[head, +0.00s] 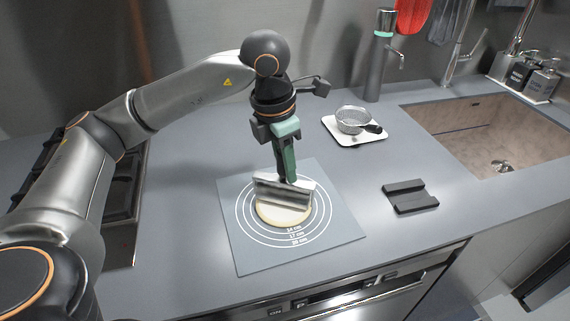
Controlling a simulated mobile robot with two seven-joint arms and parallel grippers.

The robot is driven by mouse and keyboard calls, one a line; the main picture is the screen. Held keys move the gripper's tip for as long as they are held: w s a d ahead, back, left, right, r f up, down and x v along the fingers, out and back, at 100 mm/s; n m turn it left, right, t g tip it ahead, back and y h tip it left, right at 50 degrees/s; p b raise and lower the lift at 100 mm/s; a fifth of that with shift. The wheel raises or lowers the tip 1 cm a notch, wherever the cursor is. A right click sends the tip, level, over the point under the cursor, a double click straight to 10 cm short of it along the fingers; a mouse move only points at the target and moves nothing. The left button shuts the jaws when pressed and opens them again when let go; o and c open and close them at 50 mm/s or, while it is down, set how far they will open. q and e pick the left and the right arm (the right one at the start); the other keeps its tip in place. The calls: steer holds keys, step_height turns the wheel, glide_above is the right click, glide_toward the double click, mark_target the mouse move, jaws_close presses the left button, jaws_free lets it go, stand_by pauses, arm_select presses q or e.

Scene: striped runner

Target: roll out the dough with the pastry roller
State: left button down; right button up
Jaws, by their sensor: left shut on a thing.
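The dough (270,214) is a pale, flattened round in the middle of the grey pastry mat (253,262), inside its white printed rings. The pastry roller (297,198) has a light metallic barrel and lies across the dough, covering part of it; the two look to be in contact. The fingertips are partly hidden against the handle. My right gripper is not in view.
A dark two-slotted holder (410,196) lies right of the mat. A sieve (354,120) sits on a white board (358,139) behind. The sink (490,135) is at the right, and a dark hob (125,200) is at the left beneath my arm. The counter between mat and holder is clear.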

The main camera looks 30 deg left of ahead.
arm_select(q)
steer(key=shift+w+a, duration=0.25)
steer(key=shift+w, duration=0.4)
steer(key=shift+w+a, duration=0.2)
steer(key=shift+w, duration=0.45)
steer(key=shift+s, duration=0.1)
steer(key=shift+s+d+f, duration=0.1)
steer(key=shift+s+d, duration=0.15)
steer(key=shift+s, duration=0.45)
steer(key=shift+s+d+f, duration=0.1)
steer(key=shift+s+d, duration=0.1)
steer(key=shift+s, duration=0.45)
steer(key=shift+s+d+r+b, duration=0.1)
steer(key=shift+s+d+b, duration=0.15)
steer(key=shift+s, duration=0.4)
steer(key=shift+s+d+b, duration=0.15)
steer(key=shift+s+d, duration=0.05)
steer(key=shift+s, duration=0.45)
steer(key=shift+w, duration=0.1)
steer(key=shift+w+a, duration=0.25)
steer(key=shift+w, duration=0.4)
steer(key=shift+w+a, duration=0.2)
steer(key=shift+w, duration=0.45)
